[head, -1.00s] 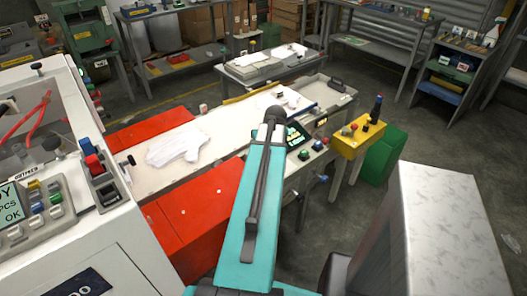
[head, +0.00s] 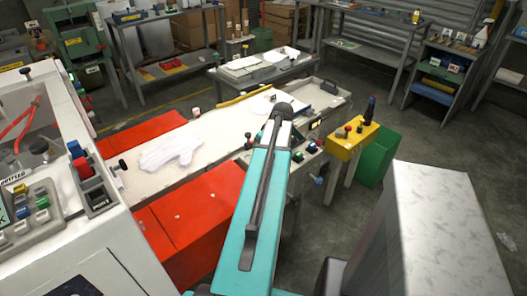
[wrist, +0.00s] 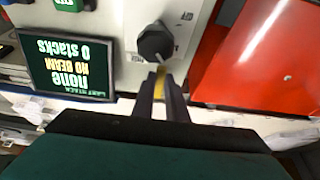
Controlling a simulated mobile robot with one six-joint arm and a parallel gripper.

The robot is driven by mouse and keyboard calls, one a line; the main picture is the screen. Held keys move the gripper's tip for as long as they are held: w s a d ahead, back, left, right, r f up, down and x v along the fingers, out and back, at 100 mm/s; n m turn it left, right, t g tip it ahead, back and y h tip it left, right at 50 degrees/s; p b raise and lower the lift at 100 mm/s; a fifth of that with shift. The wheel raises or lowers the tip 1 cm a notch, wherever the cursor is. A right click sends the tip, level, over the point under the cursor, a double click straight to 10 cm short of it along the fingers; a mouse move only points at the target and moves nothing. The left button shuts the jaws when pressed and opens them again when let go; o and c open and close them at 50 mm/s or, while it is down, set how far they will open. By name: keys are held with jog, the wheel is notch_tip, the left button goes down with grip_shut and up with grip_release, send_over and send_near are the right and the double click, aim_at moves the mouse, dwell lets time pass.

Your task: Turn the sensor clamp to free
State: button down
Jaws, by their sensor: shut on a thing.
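In the wrist view a black round knob (wrist: 155,42), which I take to be the sensor clamp, sits on a pale panel. A narrow neck runs from it towards my gripper (wrist: 162,88). My gripper's dark fingers are close together on a narrow yellow piece below the knob. I cannot tell its exact grip or the knob's setting. The dark screen (wrist: 68,64) to its left reads upside down: none, NO BEAM, 0 stacks. In the head view my teal arm hides the gripper and the knob.
Red panels (head: 205,215) flank the pale bench (head: 212,128), where a white glove (head: 170,154) lies. A yellow button box (head: 350,138) and green bin (head: 376,158) stand right of my arm. A white machine (head: 60,225) stands at left, a grey block (head: 440,230) at right.

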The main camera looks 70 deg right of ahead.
jog(key=shift+s, duration=0.25)
jog(key=c, duration=1.8)
grip_release()
jog(key=shift+o, duration=0.2)
jog(key=shift+w, duration=0.1)
jog(key=shift+r, duration=0.15)
jog(key=b+v, duration=0.2)
jog(key=v, duration=1.1)
jog(key=shift+r, duration=0.3)
jog(key=shift+a, duration=0.1)
